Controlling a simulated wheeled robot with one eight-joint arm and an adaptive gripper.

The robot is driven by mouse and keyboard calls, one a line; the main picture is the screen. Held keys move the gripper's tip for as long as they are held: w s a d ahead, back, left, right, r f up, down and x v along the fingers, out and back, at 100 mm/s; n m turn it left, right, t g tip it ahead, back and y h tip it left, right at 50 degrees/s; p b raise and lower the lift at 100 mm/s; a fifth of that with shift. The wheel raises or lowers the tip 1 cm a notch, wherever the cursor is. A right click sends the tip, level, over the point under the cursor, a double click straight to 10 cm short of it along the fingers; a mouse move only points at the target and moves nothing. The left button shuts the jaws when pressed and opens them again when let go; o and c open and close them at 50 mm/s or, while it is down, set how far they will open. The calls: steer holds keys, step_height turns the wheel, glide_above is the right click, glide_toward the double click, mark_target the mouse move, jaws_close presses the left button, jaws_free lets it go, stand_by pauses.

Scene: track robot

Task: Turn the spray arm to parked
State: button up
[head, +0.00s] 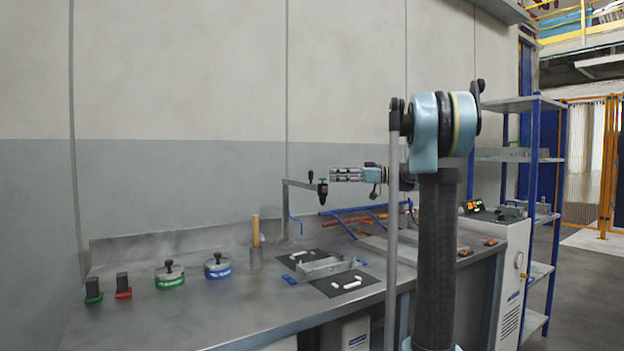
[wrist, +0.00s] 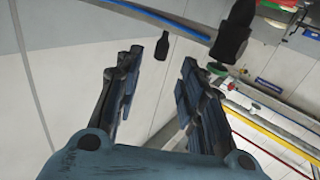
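The spray arm (head: 300,184) is a thin grey post on the bench with a horizontal bar that reaches right. At its end hang a dark spray head with a green band (head: 322,190) and an upright black knob (head: 310,176). My gripper (head: 332,174) points left, level with the bar and close to its right end. In the wrist view my gripper (wrist: 160,58) is open, with a clear gap between the fingers. A black knob (wrist: 162,47) shows between or just beyond the fingertips. A larger dark spray head (wrist: 235,30) is beyond the right finger. Contact cannot be told.
On the bench stand a wooden-handled tool (head: 256,232), a green-banded pot (head: 170,277), a blue-banded pot (head: 217,266), and green and red blocks on the left. A grey bracket (head: 320,267) lies on black mats. Blue and red rods (head: 360,219) lie behind. A shelf rack is right.

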mark_target(311, 183)
steer(key=a, duration=0.9)
steer(key=shift+w+a, duration=0.25)
steer(key=shift+a, duration=0.1)
jaws_close()
